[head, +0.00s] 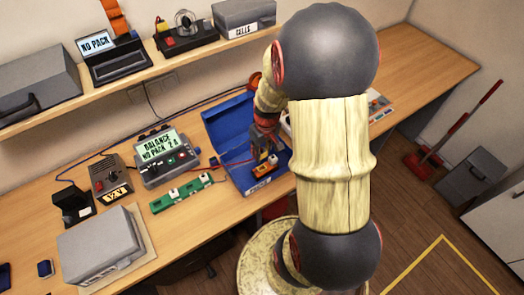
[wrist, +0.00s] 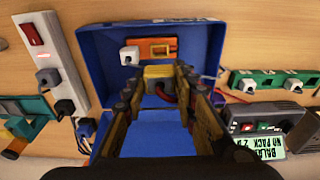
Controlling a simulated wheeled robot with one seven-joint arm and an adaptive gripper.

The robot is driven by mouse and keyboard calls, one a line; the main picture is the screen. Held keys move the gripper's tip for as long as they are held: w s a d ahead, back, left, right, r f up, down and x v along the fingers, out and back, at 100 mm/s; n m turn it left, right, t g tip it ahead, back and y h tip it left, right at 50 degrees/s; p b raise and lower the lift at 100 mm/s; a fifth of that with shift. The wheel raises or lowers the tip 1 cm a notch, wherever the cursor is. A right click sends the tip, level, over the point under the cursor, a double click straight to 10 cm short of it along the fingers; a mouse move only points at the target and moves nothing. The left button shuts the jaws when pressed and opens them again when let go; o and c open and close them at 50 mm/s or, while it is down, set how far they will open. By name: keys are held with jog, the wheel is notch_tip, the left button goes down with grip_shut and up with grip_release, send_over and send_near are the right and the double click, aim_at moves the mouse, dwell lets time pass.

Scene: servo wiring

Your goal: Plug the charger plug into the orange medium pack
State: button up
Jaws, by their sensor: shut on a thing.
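My gripper (wrist: 158,76) is shut on a yellow plug (wrist: 160,72), the charger plug, with a red lead beside it. In the head view my gripper (head: 264,146) is over the open blue case (head: 222,128). The orange pack (wrist: 160,42) lies in the case, just beyond the plug in the wrist view, with a dark slot in its face. The orange pack also shows in the head view (head: 266,168), partly covered. The plug looks apart from the pack, but the exact gap is hard to tell. The charger (head: 166,158) reads "BALANCE NO PACK 2 A".
A white block (wrist: 129,55) with a dark lead sits beside the pack. A green board (head: 181,193) lies left of the case, and a 12 V box (head: 108,178) stands farther left. A white power strip (wrist: 52,62) is on the case's other side. The case walls surround my gripper.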

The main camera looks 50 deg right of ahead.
aim_at(263, 153)
jog(key=shift+f+b, duration=2.1)
jog(key=shift+f, duration=0.8)
jog(key=shift+f+b, duration=1.1)
jog(key=shift+f, duration=0.25)
jog(key=o, duration=1.1)
jog(key=shift+o, duration=0.6)
jog(key=shift+r, duration=0.15)
jog(key=r, duration=0.4)
jog(key=s+r, duration=0.1)
jog(key=r, duration=0.6)
jog(key=shift+s+a+r, duration=0.15)
jog(key=shift+s+r, duration=0.05)
jog(key=shift+r, duration=0.15)
